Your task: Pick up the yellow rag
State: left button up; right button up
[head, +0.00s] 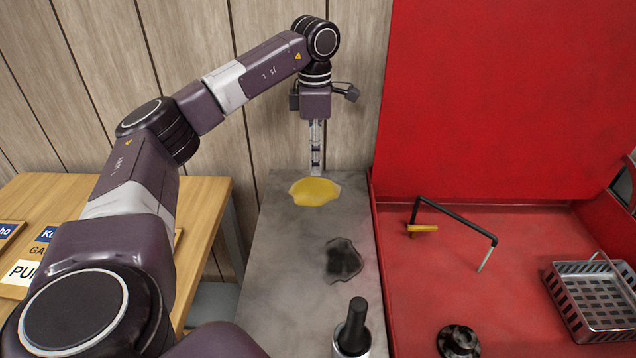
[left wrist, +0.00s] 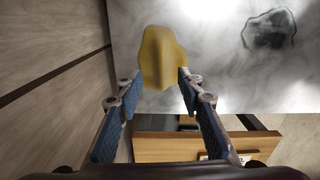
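The yellow rag (head: 315,191) lies flat on the far end of a grey worktop (head: 290,285), near the wall. In the left wrist view the rag (left wrist: 162,55) has a raised ridge along its middle. My left gripper (head: 316,170) points down at the rag's far edge. In the left wrist view its fingers (left wrist: 158,85) are apart, one to each side of the rag's lower end, with nothing between them held. I cannot tell how high the fingertips are above the worktop. My right gripper is in neither view.
A dark rag (head: 344,260) lies nearer on the worktop; a black-topped container (head: 353,330) stands in front. To the right, a red basin (head: 420,275) with an upright red lid (head: 500,100) holds a bent black rod (head: 455,217), a wire basket (head: 592,300) and a dark round part (head: 458,341). A wooden table (head: 195,205) stands left.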

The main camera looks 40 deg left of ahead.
aim_at(314, 178)
pick_arm(q)
jog(key=f, duration=0.4)
jog(key=shift+s+f+p, duration=0.2)
jog(key=shift+f+p, duration=0.15)
jog(key=shift+p, duration=0.05)
jog(key=shift+f, duration=0.25)
jog(key=c, duration=0.4)
grip_shut()
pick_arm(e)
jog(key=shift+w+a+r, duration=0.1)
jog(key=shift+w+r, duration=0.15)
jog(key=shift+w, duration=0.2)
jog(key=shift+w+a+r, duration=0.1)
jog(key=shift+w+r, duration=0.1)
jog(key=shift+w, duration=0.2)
